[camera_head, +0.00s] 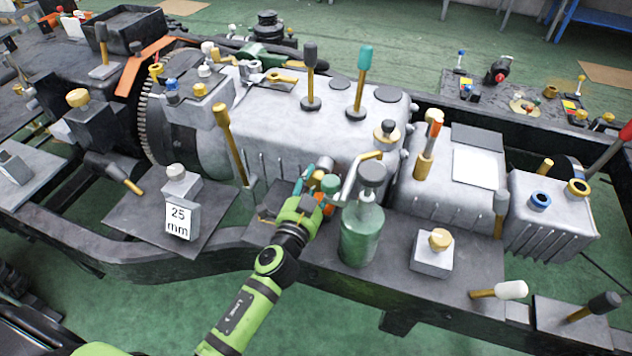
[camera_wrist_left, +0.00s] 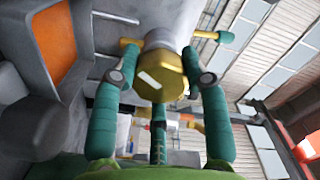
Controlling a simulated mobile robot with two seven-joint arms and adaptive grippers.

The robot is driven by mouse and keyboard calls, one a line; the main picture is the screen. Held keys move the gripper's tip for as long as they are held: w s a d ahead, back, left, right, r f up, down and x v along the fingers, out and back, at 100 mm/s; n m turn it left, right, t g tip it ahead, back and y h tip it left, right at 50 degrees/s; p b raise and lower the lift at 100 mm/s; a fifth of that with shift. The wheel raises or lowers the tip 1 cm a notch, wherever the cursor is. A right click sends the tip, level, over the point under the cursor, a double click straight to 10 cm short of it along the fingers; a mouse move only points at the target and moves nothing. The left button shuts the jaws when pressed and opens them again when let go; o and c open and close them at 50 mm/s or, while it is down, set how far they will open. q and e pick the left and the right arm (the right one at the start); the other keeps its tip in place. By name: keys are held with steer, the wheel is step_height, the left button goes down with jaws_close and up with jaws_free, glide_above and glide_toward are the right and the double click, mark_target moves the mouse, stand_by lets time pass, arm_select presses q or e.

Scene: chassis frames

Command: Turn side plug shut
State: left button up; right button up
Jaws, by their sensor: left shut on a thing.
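My left gripper (camera_head: 316,186) reaches the near side of the grey gearbox casing (camera_head: 275,115) in the head view. In the left wrist view its teal fingers (camera_wrist_left: 163,78) are closed around a brass, many-sided plug head (camera_wrist_left: 158,76) with a white mark on its face. I take this to be the side plug. A brass bar with a teal tip (camera_wrist_left: 226,37) shows behind the plug head. In the head view the fingers and the green palm mostly hide the plug, so I cannot tell how far it is turned. My right gripper is not in view.
A green bottle with a grey cap (camera_head: 360,235) and a bent spout stands close right of my gripper. A brass-tipped lever (camera_head: 228,135) rises to its left. A block marked 25 mm (camera_head: 180,217) and a brass-knobbed block (camera_head: 432,252) stand on the near plates.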

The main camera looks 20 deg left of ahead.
arm_select(q)
steer(key=m, duration=0.6)
steer(key=shift+w+d+r+m, duration=0.1)
steer(key=shift+d+r+m, duration=0.2)
steer(key=shift+r, duration=0.05)
steer(key=m, duration=0.3)
steer(key=shift+f+m, duration=0.1)
steer(key=shift+m, duration=0.8)
steer(key=shift+f, duration=0.15)
steer(key=o, duration=1.2)
steer(key=shift+c, duration=0.2)
steer(key=shift+d+f, duration=0.1)
steer(key=shift+d, duration=0.05)
steer(key=shift+a, duration=0.2)
